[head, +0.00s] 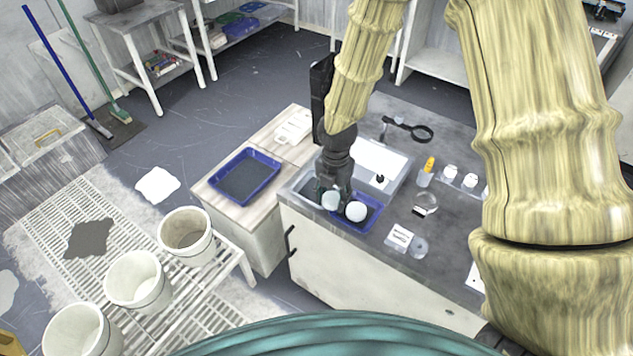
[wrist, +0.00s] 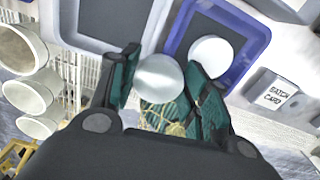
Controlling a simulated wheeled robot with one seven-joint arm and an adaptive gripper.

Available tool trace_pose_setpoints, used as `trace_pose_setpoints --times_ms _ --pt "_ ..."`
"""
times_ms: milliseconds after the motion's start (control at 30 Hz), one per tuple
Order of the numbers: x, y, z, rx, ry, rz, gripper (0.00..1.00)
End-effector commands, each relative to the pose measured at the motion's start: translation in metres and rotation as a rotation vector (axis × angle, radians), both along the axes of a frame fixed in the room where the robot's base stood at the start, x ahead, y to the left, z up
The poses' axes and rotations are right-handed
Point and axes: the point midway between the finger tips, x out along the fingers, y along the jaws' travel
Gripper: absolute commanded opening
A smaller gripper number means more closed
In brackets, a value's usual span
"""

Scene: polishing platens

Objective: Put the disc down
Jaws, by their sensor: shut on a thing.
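My gripper (head: 336,192) is shut on a pale, glossy disc (head: 331,201). In the wrist view the held disc (wrist: 162,78) sits between the two green-padded fingers (wrist: 165,85). A second white disc (head: 356,211) lies in a blue-rimmed tray (head: 366,227) on the counter, just right of my gripper. That disc (wrist: 210,57) and the tray (wrist: 264,36) also show in the wrist view. The held disc appears over the left side of this tray or beside it; its height above the surface is hard to tell.
Another blue tray (head: 274,157) stands empty on the wooden-topped cabinet to the left. White buckets (head: 187,236) stand on a slatted rack at lower left. A batch card (head: 400,236), a clear round item (head: 419,247) and small bottles (head: 425,172) occupy the counter to the right.

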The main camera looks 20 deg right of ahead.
Motion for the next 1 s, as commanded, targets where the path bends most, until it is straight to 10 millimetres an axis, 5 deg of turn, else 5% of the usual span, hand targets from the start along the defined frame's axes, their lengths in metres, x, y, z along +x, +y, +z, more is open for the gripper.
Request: trace_pose_setpoints --times_ms 433,1000 --pt "0.077 0.015 -0.006 0.001 -0.001 -0.002 0.21" --pt "0.082 0.017 -0.04 0.0 0.001 -0.001 0.21"
